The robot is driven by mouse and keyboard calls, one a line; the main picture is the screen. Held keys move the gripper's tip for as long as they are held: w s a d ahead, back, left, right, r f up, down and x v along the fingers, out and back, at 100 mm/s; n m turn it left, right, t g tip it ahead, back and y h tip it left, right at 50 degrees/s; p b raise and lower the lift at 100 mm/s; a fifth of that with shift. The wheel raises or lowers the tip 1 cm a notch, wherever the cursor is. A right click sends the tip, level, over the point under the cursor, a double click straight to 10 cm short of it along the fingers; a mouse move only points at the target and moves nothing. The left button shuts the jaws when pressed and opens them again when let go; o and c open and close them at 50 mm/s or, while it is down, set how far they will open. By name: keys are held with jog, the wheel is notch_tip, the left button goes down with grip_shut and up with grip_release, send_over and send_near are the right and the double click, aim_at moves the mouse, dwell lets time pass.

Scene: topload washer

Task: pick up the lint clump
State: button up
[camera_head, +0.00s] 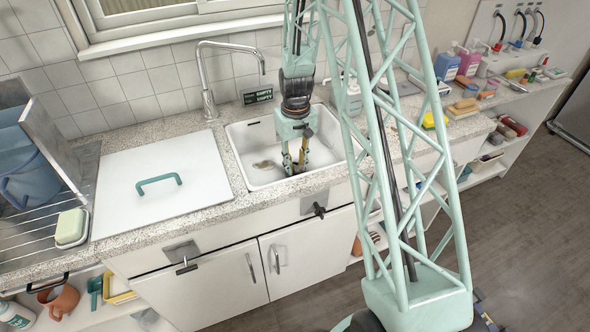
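A small brownish-grey clump (264,165), which looks like the lint, lies on the floor of the white sink (262,132), left of my gripper. It is too small to tell whether the drain is part of what shows there. My gripper (295,168) points down into the sink with its two fingers apart. The fingertips are low, near the sink floor, and a little right of the clump. I see nothing between the fingers. Whether the tips touch the sink floor cannot be told.
The sink's rim and walls surround my gripper. A tall curved faucet (205,80) stands behind the sink, left of my arm. A white lid with a teal handle (158,184) covers the counter at left. Bottles (447,66) and sponges (435,119) stand at right.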

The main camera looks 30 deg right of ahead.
jog(key=shift+c, duration=1.4)
jog(key=shift+r, duration=0.1)
notch_tip(320, 180, up, 10)
jog(key=p, duration=0.1)
jog(key=shift+p, duration=0.4)
